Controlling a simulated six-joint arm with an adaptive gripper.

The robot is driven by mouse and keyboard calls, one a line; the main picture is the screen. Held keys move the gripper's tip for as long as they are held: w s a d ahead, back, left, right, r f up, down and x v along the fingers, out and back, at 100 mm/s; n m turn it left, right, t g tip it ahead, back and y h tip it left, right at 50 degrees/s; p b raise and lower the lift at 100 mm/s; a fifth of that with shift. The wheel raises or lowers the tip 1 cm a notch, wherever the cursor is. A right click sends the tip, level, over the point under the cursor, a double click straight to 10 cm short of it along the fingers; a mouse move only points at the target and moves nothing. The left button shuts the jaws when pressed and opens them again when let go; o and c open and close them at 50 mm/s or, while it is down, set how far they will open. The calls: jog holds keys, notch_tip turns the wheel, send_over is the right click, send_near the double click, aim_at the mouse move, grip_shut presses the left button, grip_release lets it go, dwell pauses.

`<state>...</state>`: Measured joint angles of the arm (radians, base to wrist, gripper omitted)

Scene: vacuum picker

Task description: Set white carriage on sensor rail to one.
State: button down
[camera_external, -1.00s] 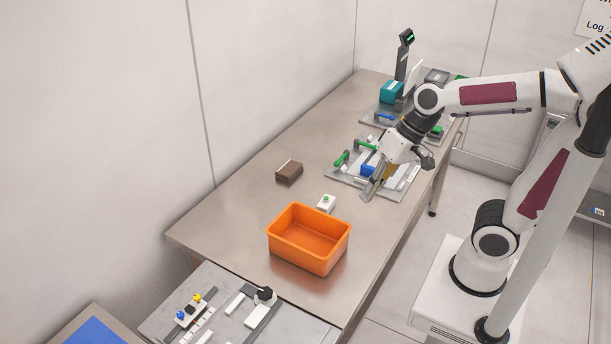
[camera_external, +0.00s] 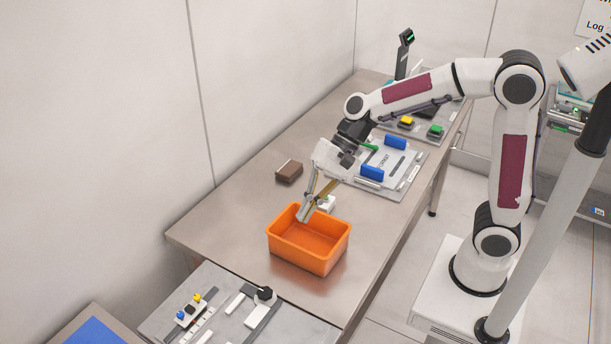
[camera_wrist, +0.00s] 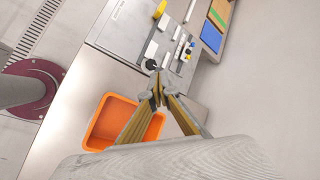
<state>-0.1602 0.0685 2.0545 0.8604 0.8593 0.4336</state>
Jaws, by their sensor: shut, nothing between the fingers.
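The grey fixture plate (camera_external: 225,331) with rails is at the lower left in the external view; it also shows at the top of the wrist view (camera_wrist: 118,36). On it, a white carriage-like block (camera_external: 187,312) carries yellow, black and blue knobs; it is seen too in the wrist view (camera_wrist: 184,50). Beside it are white bars and a rail with a black knob (camera_external: 264,294). Labels and position marks are too small to read. My gripper (camera_external: 303,218) is shut and empty, above the far-left part of the orange bin, apart from the plate.
A plate with blue handles (camera_external: 396,142) lies further back.

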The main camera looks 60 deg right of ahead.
jog(key=w+a+f+m+y, duration=0.3)
jog(key=w+a+f+m, duration=0.25)
jog(key=w+a, duration=0.35)
jog(key=m+y, duration=0.1)
jog(key=m, duration=0.5)
send_near(198, 303)
jog(key=shift+s+r+t, duration=0.1)
jog(key=shift+r+t, duration=0.1)
jog(key=shift+r, duration=0.4)
jog(key=shift+s+r+t, duration=0.15)
jog(key=shift+r+t, duration=0.05)
jog(key=shift+r, duration=0.4)
jog(key=shift+a+f, duration=0.1)
jog(key=shift+a, duration=0.05)
jog(key=shift+x, duration=4.85)
